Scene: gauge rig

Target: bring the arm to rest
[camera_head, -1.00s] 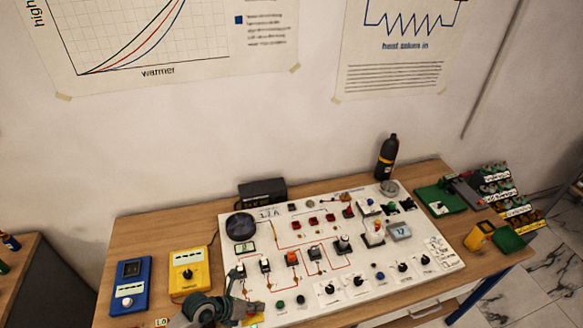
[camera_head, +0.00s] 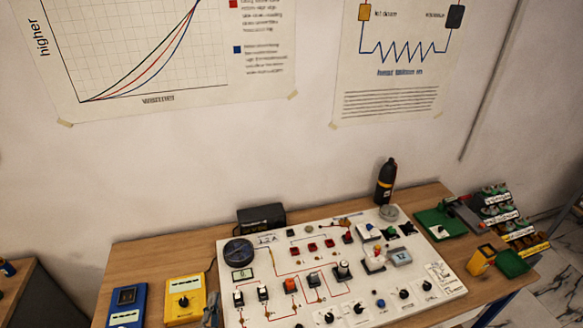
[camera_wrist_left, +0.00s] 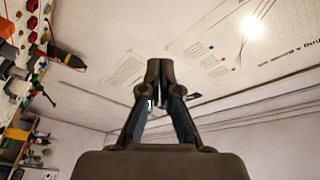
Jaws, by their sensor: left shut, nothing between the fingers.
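My left gripper (camera_wrist_left: 158,68) is shut and empty in the left wrist view, its two dark fingers meeting at the tips, with the wall and its posters behind. In the head view only a small grey piece of my left gripper (camera_head: 210,317) shows at the bottom edge, just right of the yellow meter (camera_head: 185,301). The rest of my left arm is out of the frame there. The white gauge panel (camera_head: 350,290) with its dials, switches and knobs lies right of it on the wooden table (camera_head: 165,252). My right gripper is not in view.
A blue meter (camera_head: 126,305) lies left of the yellow one. A black box (camera_head: 261,217) and a dark bottle (camera_head: 386,181) stand behind the panel. A green board (camera_head: 440,223) and several racked parts are at the right. The table's back left is bare.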

